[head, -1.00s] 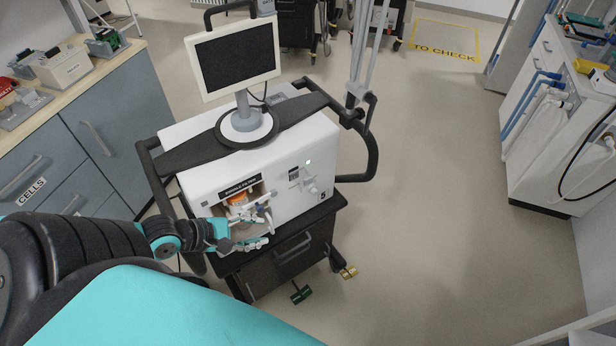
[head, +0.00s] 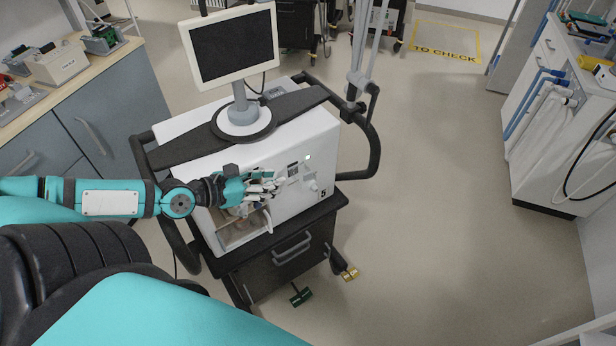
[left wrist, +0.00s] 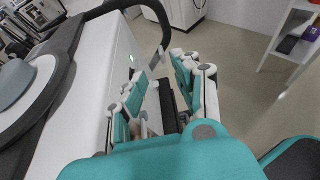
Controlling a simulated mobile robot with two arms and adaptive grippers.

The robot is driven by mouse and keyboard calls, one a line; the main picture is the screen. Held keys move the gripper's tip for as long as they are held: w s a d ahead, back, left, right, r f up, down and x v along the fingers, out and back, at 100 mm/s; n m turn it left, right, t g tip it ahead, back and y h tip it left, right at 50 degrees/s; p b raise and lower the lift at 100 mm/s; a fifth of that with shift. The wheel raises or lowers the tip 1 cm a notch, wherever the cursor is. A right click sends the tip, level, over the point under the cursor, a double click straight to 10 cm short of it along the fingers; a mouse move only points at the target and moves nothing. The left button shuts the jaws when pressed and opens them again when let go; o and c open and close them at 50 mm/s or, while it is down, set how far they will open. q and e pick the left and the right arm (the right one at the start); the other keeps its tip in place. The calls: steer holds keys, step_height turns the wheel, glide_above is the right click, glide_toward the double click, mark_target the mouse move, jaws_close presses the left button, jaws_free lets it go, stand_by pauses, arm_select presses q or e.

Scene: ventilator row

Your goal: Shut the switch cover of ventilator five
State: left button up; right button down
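Ventilator five (head: 215,170) is a white unit with a "5" at the lower right of its front, in the head view. Small fittings on the front panel (head: 290,172) sit beside a dark label. The switch cover is too small and partly hidden to tell apart or to tell its angle. My left gripper (head: 272,184) is just in front of this panel, left of the label, with its fingers pointing right. In the left wrist view its two fingers (left wrist: 163,92) stand apart with nothing seen between them. Contact with the panel cannot be told. My right gripper is in neither view.
An open recess (head: 240,232) lies below my gripper, with a pale hose beside it. A monitor (head: 235,48) stands on top of the ventilator. Black side handles (head: 372,150) stick out. Floor to the right is clear up to a white cabinet (head: 545,150).

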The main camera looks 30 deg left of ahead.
mark_target(307, 174)
arm_select(q)
steer(key=shift+p+x, duration=1.55)
steer(key=shift+x, duration=4.45)
steer(key=shift+r, duration=0.1)
jaws_close()
